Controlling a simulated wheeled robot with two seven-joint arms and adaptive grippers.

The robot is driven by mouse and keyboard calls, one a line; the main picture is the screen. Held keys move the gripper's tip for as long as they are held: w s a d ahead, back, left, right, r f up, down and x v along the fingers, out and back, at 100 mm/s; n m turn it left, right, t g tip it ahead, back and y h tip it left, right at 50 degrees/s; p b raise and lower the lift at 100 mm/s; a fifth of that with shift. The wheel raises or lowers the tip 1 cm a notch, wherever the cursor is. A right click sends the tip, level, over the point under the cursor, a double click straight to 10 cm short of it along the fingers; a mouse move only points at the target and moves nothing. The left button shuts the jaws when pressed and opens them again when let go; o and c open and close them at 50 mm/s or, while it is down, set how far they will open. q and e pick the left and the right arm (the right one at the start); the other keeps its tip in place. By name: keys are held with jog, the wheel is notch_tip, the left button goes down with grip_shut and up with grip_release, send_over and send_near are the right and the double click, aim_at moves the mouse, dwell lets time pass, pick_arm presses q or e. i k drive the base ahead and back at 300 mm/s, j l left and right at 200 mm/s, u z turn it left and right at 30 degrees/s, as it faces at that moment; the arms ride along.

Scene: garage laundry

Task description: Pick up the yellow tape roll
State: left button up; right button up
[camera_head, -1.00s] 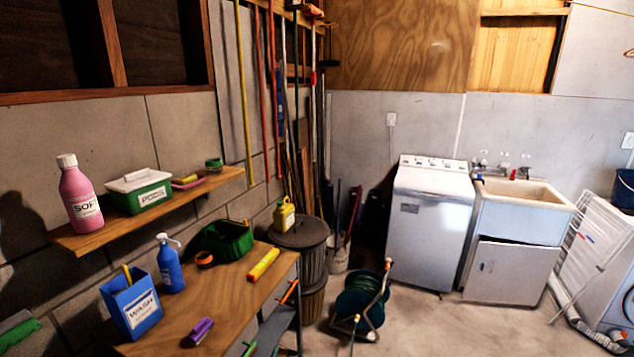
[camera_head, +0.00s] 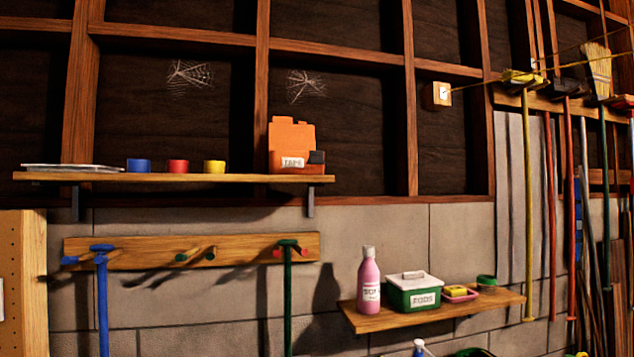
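The yellow tape roll (camera_head: 214,167) sits on the upper wooden shelf (camera_head: 120,177) at the left. It stands to the right of a red tape roll (camera_head: 178,166) and a blue tape roll (camera_head: 138,165), with gaps between them. To its right is an orange container (camera_head: 292,145) labelled "TAPE", with a small dark block at its front right corner. Neither of my grippers is in view.
Below the shelf, a wooden peg rail (camera_head: 190,250) holds a blue-handled tool (camera_head: 102,300) and a green-handled tool (camera_head: 288,300). A lower shelf (camera_head: 430,312) at the right carries a pink bottle (camera_head: 369,282) and a green box (camera_head: 413,294). Long-handled tools hang far right.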

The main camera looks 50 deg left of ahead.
aim_at(210, 166)
jog(key=k+u, duration=0.1)
jog(key=u, duration=0.3)
jog(key=k+u, duration=0.15)
jog(key=u, duration=0.25)
jog(key=k+u, duration=0.1)
jog(key=u, duration=0.3)
jog(key=k+u, duration=0.15)
jog(key=u, duration=0.3)
